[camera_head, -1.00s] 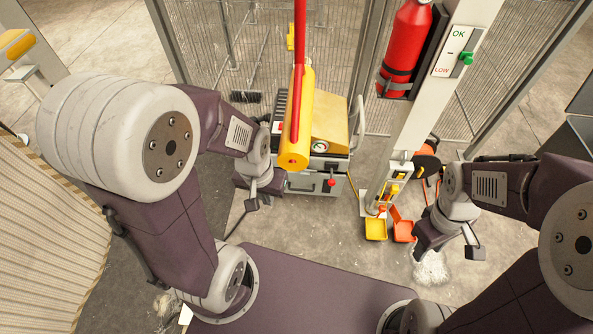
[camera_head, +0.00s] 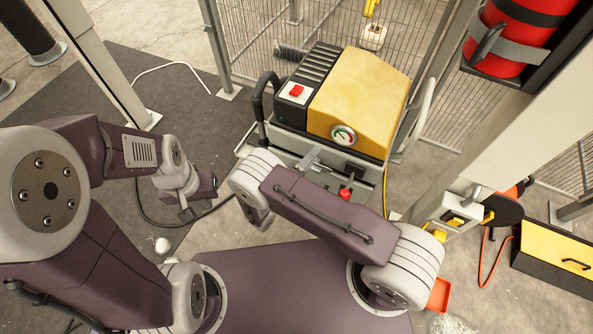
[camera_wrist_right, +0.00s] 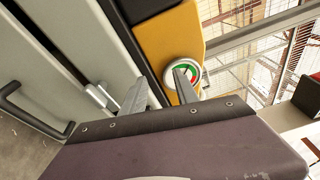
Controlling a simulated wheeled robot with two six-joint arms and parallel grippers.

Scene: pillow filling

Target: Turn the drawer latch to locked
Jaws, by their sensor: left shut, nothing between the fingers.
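The machine (camera_head: 357,103) has a yellow housing, a round gauge (camera_head: 343,135) and a grey front. A red knob (camera_head: 345,194) shows low on that front. My right arm crosses before the machine and hides much of its lower front; I cannot make out the drawer latch for certain in the head view. In the right wrist view a small light-grey peg (camera_wrist_right: 97,95) sits on the pale panel, left of my right gripper (camera_wrist_right: 160,82). That gripper is open and empty, its fingers toward the gauge (camera_wrist_right: 182,72). My left gripper (camera_head: 188,212) is shut and empty, left of the machine.
A black bar handle (camera_wrist_right: 30,112) stands out from the pale panel in the wrist view. A pale post (camera_head: 490,140) with a red extinguisher (camera_head: 510,38) stands right of the machine. A yellow-topped black box (camera_head: 555,252) is at far right. The floor left of the machine holds a cable.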

